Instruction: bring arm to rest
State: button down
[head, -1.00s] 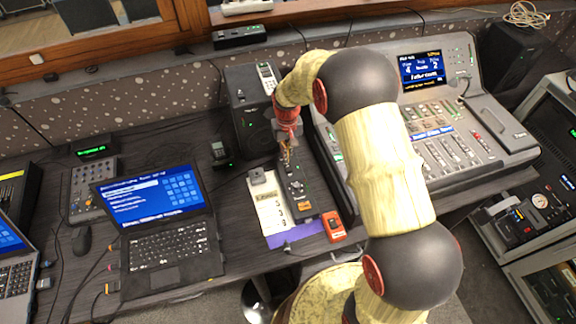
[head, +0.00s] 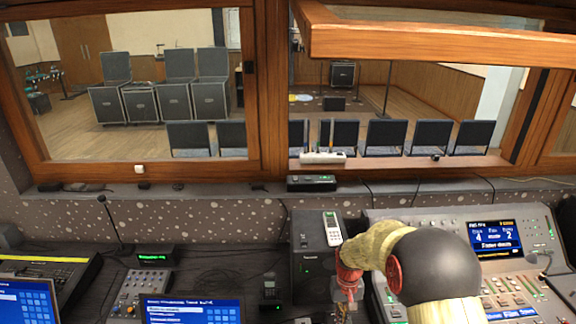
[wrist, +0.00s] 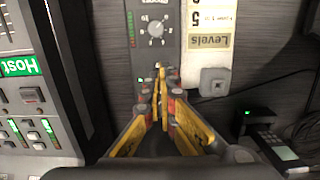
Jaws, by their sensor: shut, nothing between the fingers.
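My gripper (wrist: 160,84) is shut and empty in the wrist view, its yellow fingers meeting at the tips. It is over the dark grey fader box (wrist: 156,50), which has a round knob and a column of small lights. I cannot tell whether the fingertips touch the box. The gripper's body covers the near part of the box. In the head view my arm reaches in from the lower right, and the red wrist (head: 347,283) is near the bottom edge; the fingers are out of that view.
A "Levels" card (wrist: 208,40) and a small grey block (wrist: 212,82) lie beside the box. The mixing console (head: 510,270) is to the right in the head view. A black speaker (head: 312,258) stands close to my wrist. A wooden-framed window (head: 265,90) is behind the desk.

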jog(key=s+r+t, duration=0.3)
jog(key=s+r, duration=1)
jog(key=r, duration=0.3)
jog(key=s+r+t, duration=0.3)
jog(key=s+r, duration=1)
jog(key=r, duration=0.3)
jog(key=shift+s, duration=0.35)
